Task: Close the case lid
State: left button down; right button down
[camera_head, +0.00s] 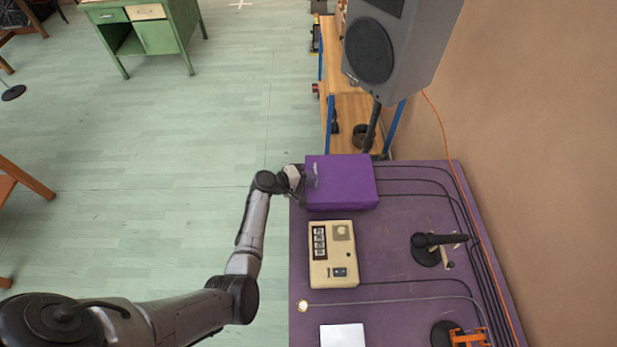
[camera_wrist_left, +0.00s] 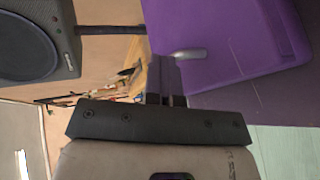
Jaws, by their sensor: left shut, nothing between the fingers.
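The purple case (camera_head: 342,182) sits at the far left of the purple-topped table, and its upper face looks flat, with the lid appearing down. A small pale handle or latch shows on its left part. The case also fills the upper right of the left wrist view (camera_wrist_left: 225,45). My left gripper (camera_head: 303,178) is at the case's left edge, shut and empty. In the left wrist view its fingers (camera_wrist_left: 167,75) are close to the case near the pale handle (camera_wrist_left: 188,54); I cannot tell whether they touch. My right gripper is not in view.
A beige device (camera_head: 333,254) lies just in front of the case. A black microphone stand (camera_head: 427,249) and cables are on the right. A white sheet (camera_head: 342,335) lies at the front. A grey speaker (camera_head: 385,45) stands behind the table. Open floor lies left.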

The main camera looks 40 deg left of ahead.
pick_arm(q)
jog(key=shift+s+a+f, duration=0.1)
jog(key=shift+s+f, duration=0.1)
jog(key=shift+f, duration=0.3)
jog(key=r+p, duration=0.4)
jog(key=r, duration=0.1)
jog(key=shift+s+a+r+p, duration=0.2)
jog(key=shift+a+p, duration=0.1)
jog(key=f+v, duration=0.1)
jog(key=v, duration=0.8)
jog(key=shift+s+a+b, duration=0.25)
jog(key=shift+s+b, duration=0.15)
